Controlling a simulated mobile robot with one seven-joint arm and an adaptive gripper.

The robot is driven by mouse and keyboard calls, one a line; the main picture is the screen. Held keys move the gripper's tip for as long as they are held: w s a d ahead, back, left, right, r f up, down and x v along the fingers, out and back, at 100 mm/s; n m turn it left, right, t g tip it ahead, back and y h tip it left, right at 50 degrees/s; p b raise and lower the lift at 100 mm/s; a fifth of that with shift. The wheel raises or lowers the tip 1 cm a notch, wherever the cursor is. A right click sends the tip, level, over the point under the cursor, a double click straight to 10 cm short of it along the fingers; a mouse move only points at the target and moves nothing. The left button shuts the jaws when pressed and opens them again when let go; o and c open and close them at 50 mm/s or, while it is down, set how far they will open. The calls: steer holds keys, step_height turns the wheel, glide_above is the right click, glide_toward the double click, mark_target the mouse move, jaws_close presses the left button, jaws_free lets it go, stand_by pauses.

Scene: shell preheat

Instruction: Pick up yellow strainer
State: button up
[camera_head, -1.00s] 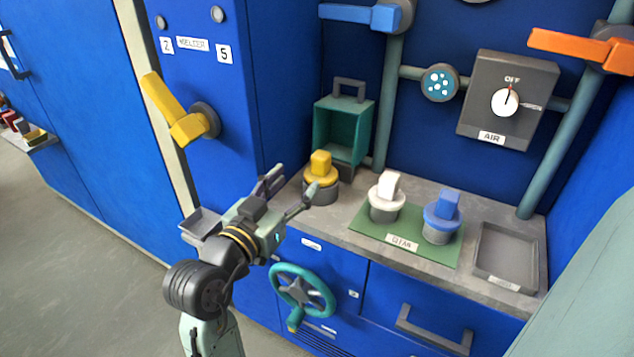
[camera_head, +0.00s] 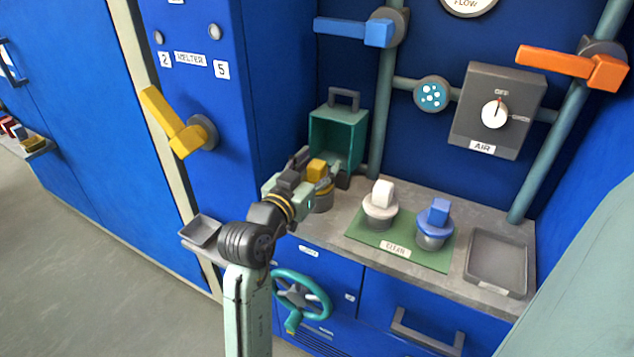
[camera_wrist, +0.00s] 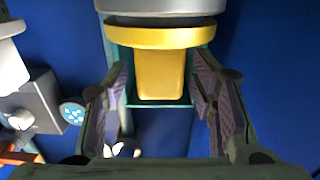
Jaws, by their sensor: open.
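The yellow strainer (camera_head: 317,168) stands upright on the left part of the grey counter, in front of the teal open box. It has a yellow block handle and collar over a grey round base. My gripper (camera_head: 314,175) is at the strainer, its fingers around the handle and hiding part of it. In the wrist view the yellow strainer (camera_wrist: 160,72) has its handle between the two fingers of my open gripper (camera_wrist: 162,92). Gaps show on both sides of the handle, so the fingers appear apart from it.
The teal box (camera_head: 338,132) stands close behind the strainer. The white strainer (camera_head: 381,203) and blue strainer (camera_head: 436,222) stand on the green mat (camera_head: 372,235) to the right. A grey tray (camera_head: 497,262) lies at the counter's right. A teal handwheel (camera_head: 302,296) juts out below.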

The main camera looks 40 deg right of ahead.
steer(key=shift+c, duration=0.4)
jaws_close()
stand_by(0.4)
